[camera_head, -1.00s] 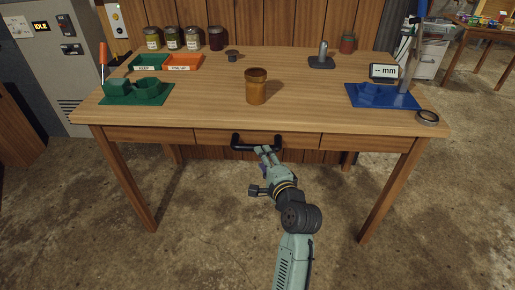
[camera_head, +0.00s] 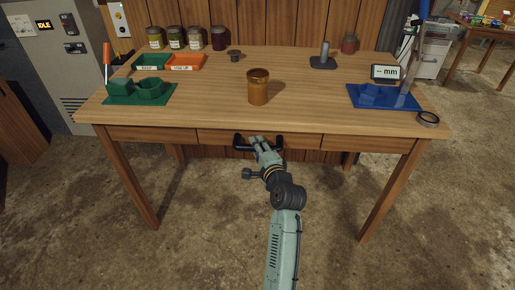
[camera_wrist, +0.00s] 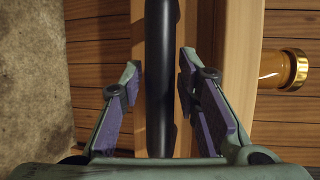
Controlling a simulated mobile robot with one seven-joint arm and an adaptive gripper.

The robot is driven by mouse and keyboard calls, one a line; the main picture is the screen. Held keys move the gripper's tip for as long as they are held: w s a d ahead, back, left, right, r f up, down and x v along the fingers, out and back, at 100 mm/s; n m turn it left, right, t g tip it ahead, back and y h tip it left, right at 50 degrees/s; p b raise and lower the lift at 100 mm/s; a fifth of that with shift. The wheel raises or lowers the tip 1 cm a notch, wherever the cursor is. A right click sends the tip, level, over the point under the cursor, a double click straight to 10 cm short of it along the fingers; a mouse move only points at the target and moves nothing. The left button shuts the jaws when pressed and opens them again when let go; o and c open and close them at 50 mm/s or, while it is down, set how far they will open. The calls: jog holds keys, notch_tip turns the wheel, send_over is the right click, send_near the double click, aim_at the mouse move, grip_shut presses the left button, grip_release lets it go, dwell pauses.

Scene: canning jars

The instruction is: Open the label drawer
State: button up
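The label drawer (camera_head: 218,136) is the middle front of the wooden table and sits flush with the fronts beside it. Its black bar handle (camera_head: 240,143) sticks out from it. My gripper (camera_head: 256,142) is at the right half of the handle. In the wrist view the handle (camera_wrist: 161,60) runs between the two fingers of my gripper (camera_wrist: 160,95). The fingers are open, with a gap on both sides of the bar.
An amber jar (camera_head: 258,88) stands on the table (camera_head: 210,105) above the drawer. A green fixture (camera_head: 140,92) is at left, a blue gauge base (camera_head: 382,97) at right, and a metal ring (camera_head: 428,119) near the right front corner. Floor in front is clear.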

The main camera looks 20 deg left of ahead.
grip_shut()
jog(key=shift+s, duration=0.15)
dwell(0.5)
